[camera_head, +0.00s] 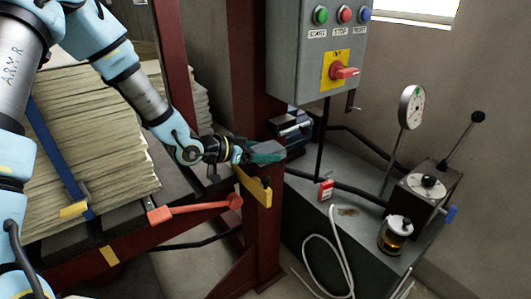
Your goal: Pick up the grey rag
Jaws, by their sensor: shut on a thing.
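My gripper (238,152) is near the middle of the view, in front of the dark red post. It is shut on a small grey-green, cloth-like piece, which looks like the grey rag (266,151). The rag sticks out to the right of the fingers, level with the post and near the dark motor-like part behind it. The fingertips are small and partly covered, so the exact grip on the rag is hard to make out.
A grey control box (312,45) with buttons and a red switch hangs above right. A red-handled lever (190,208) and a yellow bracket (253,186) lie below my gripper. A tall stack of sheets (85,150) stands left.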

